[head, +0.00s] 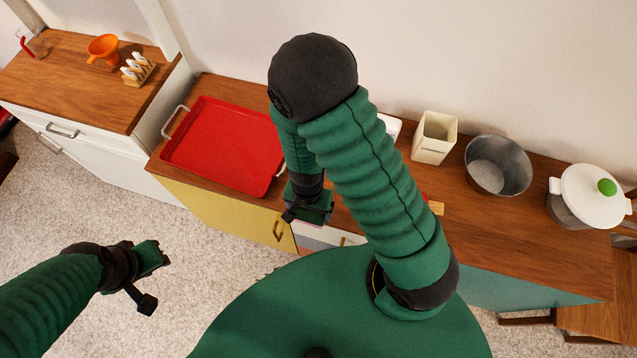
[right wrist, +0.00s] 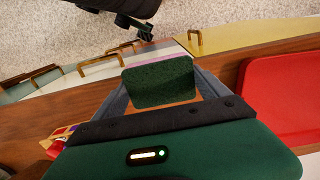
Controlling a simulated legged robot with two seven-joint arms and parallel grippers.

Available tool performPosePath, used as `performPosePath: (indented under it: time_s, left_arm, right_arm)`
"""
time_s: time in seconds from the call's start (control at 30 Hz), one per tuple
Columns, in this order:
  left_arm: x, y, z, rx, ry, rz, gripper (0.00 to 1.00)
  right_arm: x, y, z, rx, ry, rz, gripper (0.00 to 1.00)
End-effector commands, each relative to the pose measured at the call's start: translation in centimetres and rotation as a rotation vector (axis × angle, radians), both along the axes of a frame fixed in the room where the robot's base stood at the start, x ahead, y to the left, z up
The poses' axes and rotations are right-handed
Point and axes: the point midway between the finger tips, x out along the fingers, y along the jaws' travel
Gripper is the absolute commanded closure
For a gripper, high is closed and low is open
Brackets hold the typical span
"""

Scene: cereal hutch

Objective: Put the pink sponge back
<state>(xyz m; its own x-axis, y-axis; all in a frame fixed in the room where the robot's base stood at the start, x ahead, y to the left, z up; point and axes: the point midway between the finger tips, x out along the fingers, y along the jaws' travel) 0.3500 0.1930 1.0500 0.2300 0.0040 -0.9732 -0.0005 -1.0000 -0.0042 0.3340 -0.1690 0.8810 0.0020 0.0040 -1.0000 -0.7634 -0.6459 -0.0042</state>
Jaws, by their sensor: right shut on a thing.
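My right gripper (right wrist: 160,78) is shut on a dark green, rough, sponge-like block (right wrist: 160,83), which sits between its two grey fingers in the right wrist view.
The wooden counter (head: 510,240) holds a cream square holder (head: 434,137), a grey metal bowl (head: 498,166) and a white-lidded pot (head: 590,196). A side counter (head: 60,75) carries an orange funnel (head: 103,48) and a toast rack (head: 139,69). My right arm hides the counter's middle.

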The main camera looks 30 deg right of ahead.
Motion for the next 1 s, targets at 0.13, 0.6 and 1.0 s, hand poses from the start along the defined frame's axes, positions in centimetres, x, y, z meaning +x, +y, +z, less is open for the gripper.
performPosePath:
  time_s: [0.13,0.6,1.0]
  left_arm:
    - [0.0,0.0,-0.1,0.0,0.0,0.0,0.71]
    - [0.0,0.0,-4.1,0.0,0.001,0.0,0.71]
    - [0.0,0.0,-3.7,0.0,-0.001,0.001,0.71]
  right_arm:
    - [3.2,-3.9,-0.7,-0.002,0.002,-0.001,0.53]
    - [5.8,-7.6,-4.9,0.0,0.003,0.004,0.53]
    - [5.9,-7.5,-4.6,0.001,0.003,0.004,0.05]
